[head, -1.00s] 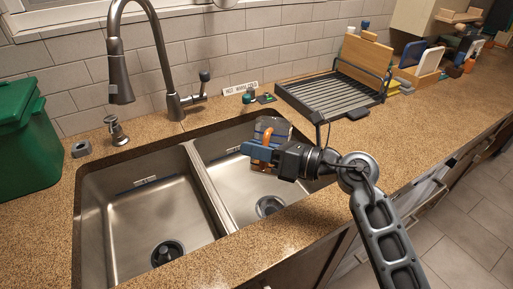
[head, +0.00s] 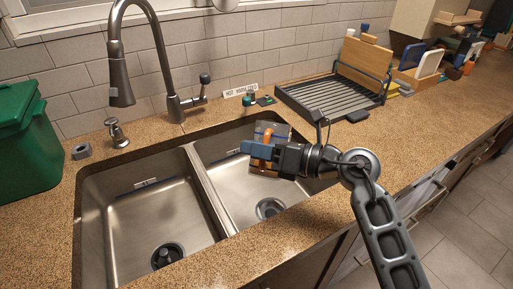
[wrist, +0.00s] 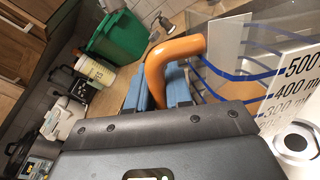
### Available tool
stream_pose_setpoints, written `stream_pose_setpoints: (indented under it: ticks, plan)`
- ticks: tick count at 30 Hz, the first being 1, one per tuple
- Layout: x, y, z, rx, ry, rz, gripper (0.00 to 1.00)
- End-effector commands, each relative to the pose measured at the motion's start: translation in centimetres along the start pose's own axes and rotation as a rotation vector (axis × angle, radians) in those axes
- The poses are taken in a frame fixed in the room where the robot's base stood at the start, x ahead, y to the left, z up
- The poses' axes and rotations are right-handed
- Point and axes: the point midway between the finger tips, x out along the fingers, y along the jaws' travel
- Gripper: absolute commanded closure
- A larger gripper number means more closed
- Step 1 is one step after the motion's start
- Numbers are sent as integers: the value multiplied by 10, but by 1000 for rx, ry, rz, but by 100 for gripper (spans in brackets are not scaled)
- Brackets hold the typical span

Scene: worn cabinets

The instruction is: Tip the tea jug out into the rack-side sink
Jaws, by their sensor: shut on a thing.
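The tea jug (head: 273,130) is a clear measuring jug with an orange handle. It hangs tilted over the right basin (head: 228,188), the one on the dish rack's side. My gripper (head: 258,150) is shut on the orange handle. In the wrist view the handle (wrist: 172,58) sits between the blue fingers (wrist: 155,88), and the jug's clear wall (wrist: 270,72) shows blue bands and millilitre marks. I cannot tell how much liquid is inside, and no stream shows. The basin's drain (head: 270,207) lies below the jug.
The left basin (head: 150,215) is empty, past a divider. The tall faucet (head: 160,60) stands behind the basins. A black dish rack (head: 325,97) stands on the counter at right. A green bin (head: 28,135) stands at left. The front counter strip is clear.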

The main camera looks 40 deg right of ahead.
Motion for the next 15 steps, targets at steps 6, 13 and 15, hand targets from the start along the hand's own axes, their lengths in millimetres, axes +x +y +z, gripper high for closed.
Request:
stream_pose_setpoints:
  ticks: [6, 13, 15]
  plan:
    - [0, 0, 4, 68, 12, 0, 100]
    - [0, 0, 6, 98, 19, -1, 100]
    - [0, 0, 6, 98, 19, -1, 100]
